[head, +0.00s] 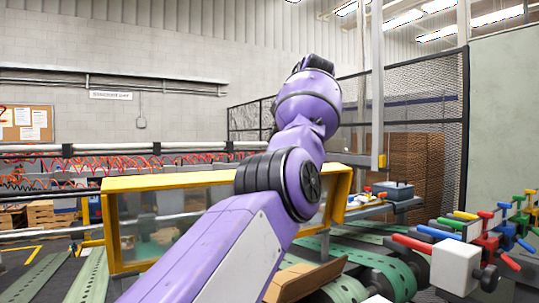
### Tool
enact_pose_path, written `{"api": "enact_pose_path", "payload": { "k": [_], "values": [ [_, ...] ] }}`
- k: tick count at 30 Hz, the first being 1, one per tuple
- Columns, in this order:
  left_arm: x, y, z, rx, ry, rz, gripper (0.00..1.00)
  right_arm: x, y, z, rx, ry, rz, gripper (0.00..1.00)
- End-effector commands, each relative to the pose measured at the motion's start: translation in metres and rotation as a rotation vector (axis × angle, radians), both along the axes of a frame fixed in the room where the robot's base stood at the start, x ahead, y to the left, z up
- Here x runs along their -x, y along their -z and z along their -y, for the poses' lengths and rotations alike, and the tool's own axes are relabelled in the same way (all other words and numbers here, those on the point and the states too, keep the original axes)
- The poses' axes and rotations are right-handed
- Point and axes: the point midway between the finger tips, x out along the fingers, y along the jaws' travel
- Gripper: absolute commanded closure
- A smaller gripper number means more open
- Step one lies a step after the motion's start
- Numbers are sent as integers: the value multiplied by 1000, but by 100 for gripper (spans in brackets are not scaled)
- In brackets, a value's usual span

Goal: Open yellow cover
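The yellow cover (165,181) is a yellow-framed box with clear panels. It stands across the middle of the head view, over the green conveyor belts, and looks closed. One of my purple arms rises from the bottom edge, left of centre, and passes in front of the cover, hiding its middle and right part. The arm's upper end is above the cover's top edge. I cannot make out any fingers there. No second arm shows. Contact between arm and cover cannot be told.
Green slotted belts (362,262) run below the cover. A white block with a black knob (455,266) and several coloured handles stand at the right. A grey box (394,189) sits behind. A mesh fence (425,95) and a post close off the back right.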

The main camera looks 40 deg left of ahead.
Motion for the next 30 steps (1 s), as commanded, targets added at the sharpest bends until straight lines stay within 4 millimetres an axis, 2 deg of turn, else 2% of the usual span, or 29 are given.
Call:
{"api": "enact_pose_path", "payload": {
  "k": [4,10,30],
  "values": [
    [8,-20,20,0,1,2,70,0,0,0,1,-1,0,100],
    [14,-34,34,-1,1,1,70,0,0,0,1,-1,0,100],
    [15,-36,36,-1,0,0,70,-1,0,0,1,-1,1,100]
  ]
}}
